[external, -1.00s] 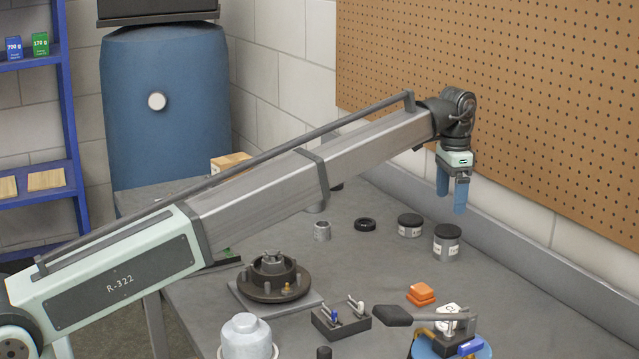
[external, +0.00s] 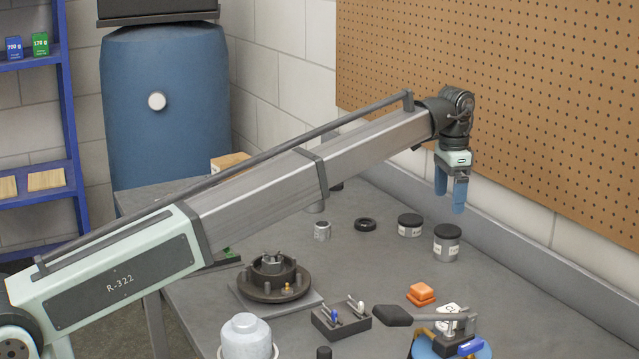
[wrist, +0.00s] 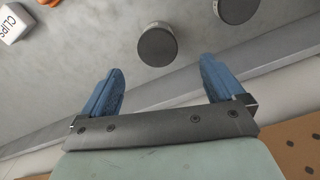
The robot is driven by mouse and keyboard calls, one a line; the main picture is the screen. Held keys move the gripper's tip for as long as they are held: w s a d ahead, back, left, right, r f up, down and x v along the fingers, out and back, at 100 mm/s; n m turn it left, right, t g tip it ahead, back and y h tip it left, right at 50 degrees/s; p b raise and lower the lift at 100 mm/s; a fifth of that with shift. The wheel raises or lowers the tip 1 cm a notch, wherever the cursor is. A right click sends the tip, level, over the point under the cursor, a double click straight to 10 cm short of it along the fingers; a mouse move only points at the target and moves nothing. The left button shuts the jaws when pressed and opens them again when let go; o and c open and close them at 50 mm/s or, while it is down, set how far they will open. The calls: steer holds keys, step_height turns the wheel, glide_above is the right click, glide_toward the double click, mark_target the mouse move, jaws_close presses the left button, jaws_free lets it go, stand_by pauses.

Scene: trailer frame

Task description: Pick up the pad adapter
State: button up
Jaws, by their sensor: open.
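I cannot tell for sure which object is the pad adapter. A small grey hollow cylinder (external: 322,231) and a black ring (external: 365,225) lie apart on the middle of the bench, left of the dark-lidded jars. My gripper (external: 450,202) has two blue fingers, which are spread with nothing between them. It hangs above the back right of the bench, near the pegboard. In the wrist view my gripper (wrist: 161,72) frames bare bench edge, with a dark-lidded jar (wrist: 157,46) just beyond the fingers.
Two dark-lidded jars (external: 447,243) stand below my gripper. Orange blocks (external: 421,293), a white clips box (wrist: 14,22) and a black block with small levers (external: 341,318) lie nearer the front. A round dark fixture (external: 272,280) stands left. The pegboard wall (external: 500,110) is close behind.

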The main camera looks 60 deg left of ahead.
steer(key=s+a+r+n, duration=0.35)
steer(key=a+n, duration=0.35)
steer(key=a, duration=0.5)
steer(key=s+a+r+n, duration=0.2)
steer(key=s+a+n, duration=0.4)
steer(key=a, duration=0.6)
steer(key=s+a+r+n, duration=0.2)
steer(key=s+a+n, duration=0.2)
steer(key=a+n, duration=0.65)
steer(key=f, duration=0.2)
steer(key=a+f+m, duration=0.1)
steer(key=f, duration=0.2)
steer(key=a+f+m, duration=0.1)
steer(key=f, duration=0.2)
steer(key=shift+w+a+f+m, duration=0.15)
steer(key=shift+m, duration=0.1)
steer(key=shift+s+a+f, duration=0.1)
steer(key=shift+f, duration=0.75)
steer(key=shift+s+a+f, duration=0.15)
steer(key=shift+f, duration=0.75)
steer(key=shift+s+a+f, duration=0.1)
steer(key=shift+f, duration=0.75)
steer(key=shift+c, duration=0.3)
jaws_close()
